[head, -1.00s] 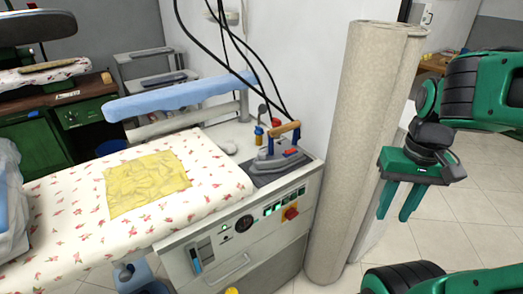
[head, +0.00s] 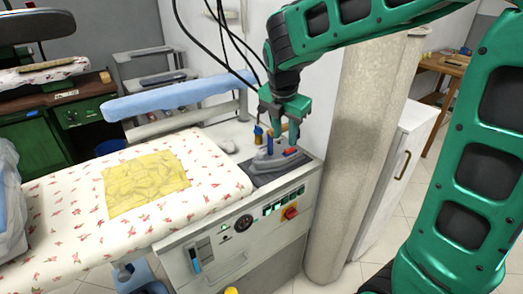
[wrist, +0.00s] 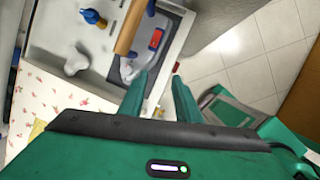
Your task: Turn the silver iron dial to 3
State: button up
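The silver iron (head: 268,160) rests on a dark pad at the right end of the ironing station, its wooden handle (wrist: 131,27) on top. A small red part (wrist: 156,39) shows on the iron in the wrist view and also in the head view (head: 291,151). I cannot tell whether it is the dial, and no numbers are readable. My gripper (head: 281,136) points down over the iron and partly hides its handle. In the wrist view my gripper (wrist: 158,79) is open, with nothing between its fingers, near one side of the iron.
Black cables hang behind the iron. Blue and yellow bottles (wrist: 93,18) stand beside it. A control panel with a red knob (head: 290,213) is on the station's front. A yellow cloth (head: 145,183) lies on the floral board. A tall beige roll (head: 355,170) stands close on the right.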

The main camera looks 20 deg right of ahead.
aim_at(261, 152)
jog(key=w+a+n, duration=0.5)
jog(key=a+n, duration=0.1)
jog(key=shift+t, duration=0.4)
jog(key=x, duration=1)
jog(key=shift+a+f, duration=0.2)
jog(key=shift+f, duration=0.3)
jog(key=c, duration=0.7)
jog(key=shift+c, duration=0.2)
